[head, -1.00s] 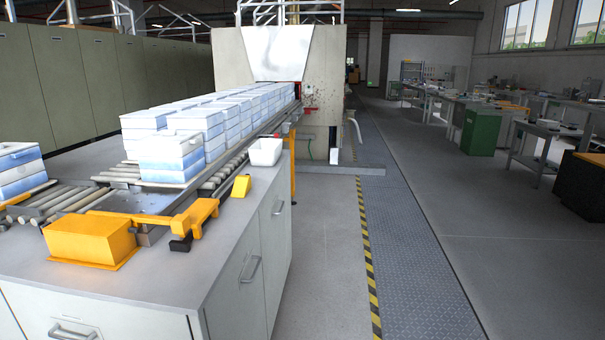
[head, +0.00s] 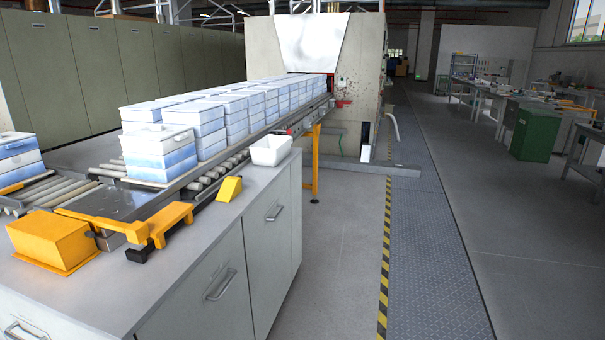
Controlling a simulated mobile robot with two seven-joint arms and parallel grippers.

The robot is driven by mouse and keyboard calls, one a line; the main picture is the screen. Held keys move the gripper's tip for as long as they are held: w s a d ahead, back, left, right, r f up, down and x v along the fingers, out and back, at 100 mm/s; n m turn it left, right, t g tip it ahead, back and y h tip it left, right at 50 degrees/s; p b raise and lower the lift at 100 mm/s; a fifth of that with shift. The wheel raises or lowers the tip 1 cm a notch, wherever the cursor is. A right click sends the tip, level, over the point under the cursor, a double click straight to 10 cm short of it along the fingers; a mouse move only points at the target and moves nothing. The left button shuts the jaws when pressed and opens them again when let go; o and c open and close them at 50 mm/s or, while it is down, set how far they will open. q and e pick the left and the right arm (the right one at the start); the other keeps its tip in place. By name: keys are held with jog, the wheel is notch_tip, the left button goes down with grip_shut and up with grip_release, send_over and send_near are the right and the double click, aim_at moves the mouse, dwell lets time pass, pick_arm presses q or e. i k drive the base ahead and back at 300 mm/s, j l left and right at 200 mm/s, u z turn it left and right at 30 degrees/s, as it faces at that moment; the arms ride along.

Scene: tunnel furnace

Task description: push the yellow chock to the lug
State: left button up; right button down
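The yellow chock (head: 229,189), a small wedge, sits upright on the grey counter top (head: 192,262) near its right edge, just in front of a white tray. A yellow-orange bracket arm (head: 168,222) lies to its left and nearer, with a gap of bare counter between them. A black block (head: 137,255) sits at the near end of this arm. I cannot tell for sure which part is the lug. Neither of my grippers shows in the head view.
A yellow box (head: 50,240) stands at the counter's left. The white tray (head: 271,150) is behind the chock. White-blue stacked blocks (head: 160,152) line the roller conveyor (head: 205,178) into the furnace (head: 345,110). Open floor (head: 320,255) lies right of the cabinet.

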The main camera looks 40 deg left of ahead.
aim_at(231, 188)
jog(key=i+l+u, duration=0.2)
jog(key=i, duration=0.4)
jog(key=i+l+u, duration=0.15)
jog(key=i, duration=0.4)
jog(key=i+u, duration=0.7)
jog(key=i+l+u, duration=0.15)
jog(key=u, duration=0.2)
jog(key=i+l+u, duration=0.1)
jog(key=u, duration=0.25)
jog(key=i+l+u, duration=0.2)
jog(key=u, duration=0.15)
jog(key=i+l+u, duration=0.2)
jog(key=u, duration=0.2)
